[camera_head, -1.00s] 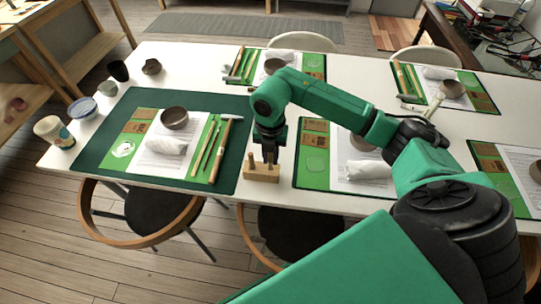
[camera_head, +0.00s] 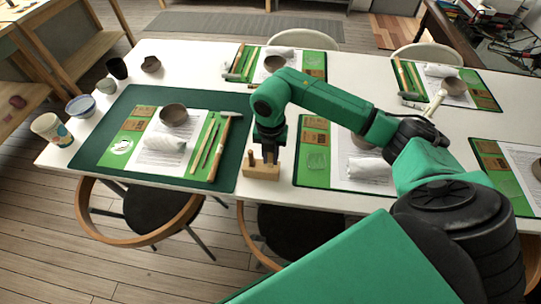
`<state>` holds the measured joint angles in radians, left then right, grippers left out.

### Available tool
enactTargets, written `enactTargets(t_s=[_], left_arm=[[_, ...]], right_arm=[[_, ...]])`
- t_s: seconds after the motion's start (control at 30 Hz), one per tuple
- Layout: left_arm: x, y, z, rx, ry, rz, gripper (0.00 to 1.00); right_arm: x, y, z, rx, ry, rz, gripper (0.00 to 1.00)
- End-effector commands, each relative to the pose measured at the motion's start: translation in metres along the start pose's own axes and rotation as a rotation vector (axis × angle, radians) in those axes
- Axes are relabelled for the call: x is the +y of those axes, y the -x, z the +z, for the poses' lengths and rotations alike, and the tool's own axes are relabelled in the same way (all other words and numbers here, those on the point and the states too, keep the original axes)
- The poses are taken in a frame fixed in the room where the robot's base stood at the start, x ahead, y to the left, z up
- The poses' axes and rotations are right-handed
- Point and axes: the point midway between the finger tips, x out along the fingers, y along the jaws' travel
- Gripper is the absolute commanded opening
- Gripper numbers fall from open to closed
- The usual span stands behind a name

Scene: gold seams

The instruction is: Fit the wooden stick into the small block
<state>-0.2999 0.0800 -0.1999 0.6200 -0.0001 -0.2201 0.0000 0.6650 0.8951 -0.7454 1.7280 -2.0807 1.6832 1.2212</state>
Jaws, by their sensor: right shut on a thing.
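The small wooden block (camera_head: 260,173) sits on the white table near its front edge, between the dark green mat and the green-edged mat to its right. A short upright wooden peg (camera_head: 251,158) shows at the block's left end. My right gripper (camera_head: 269,157) points down over the right part of the block, shut on the wooden stick. The stick is mostly hidden by the fingers, and I cannot tell how deep it sits in the block. My left gripper is not in view.
The dark green mat (camera_head: 90,160) at left holds a bowl (camera_head: 173,114), a white roll, thin tools and a hammer (camera_head: 222,148). Cups stand at the table's left end. More set mats lie behind and right. Chairs stand along the front edge.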

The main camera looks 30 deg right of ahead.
Motion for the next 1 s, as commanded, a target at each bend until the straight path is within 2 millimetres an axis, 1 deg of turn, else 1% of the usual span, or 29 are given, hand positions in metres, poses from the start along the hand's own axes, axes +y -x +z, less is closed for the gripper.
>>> enactTargets(t_s=[0.1, 0.43, 0.47, 0.5, 0.53, 1.0], left_arm=[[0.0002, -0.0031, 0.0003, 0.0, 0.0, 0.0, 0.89], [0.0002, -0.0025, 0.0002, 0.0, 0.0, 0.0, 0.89], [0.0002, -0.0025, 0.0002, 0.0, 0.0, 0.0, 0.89], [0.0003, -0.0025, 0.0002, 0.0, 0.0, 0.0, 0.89], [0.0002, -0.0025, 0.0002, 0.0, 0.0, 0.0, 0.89], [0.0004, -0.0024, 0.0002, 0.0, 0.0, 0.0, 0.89]], right_arm=[[-0.0001, -0.0032, 0.0002, 0.0, -0.001, 0.0, 0.0], [0.0, -0.0026, 0.0001, 0.0, 0.0, 0.0, 0.0], [0.0, -0.0026, 0.0001, 0.0, 0.0, 0.0, 0.31], [0.0, -0.0026, 0.0001, 0.0, 0.0, 0.0, 0.47], [0.0, -0.0026, 0.0001, 0.0, 0.0, 0.0, 0.55], [0.0, -0.0025, 0.0, 0.0, 0.0, 0.0, 0.55]])
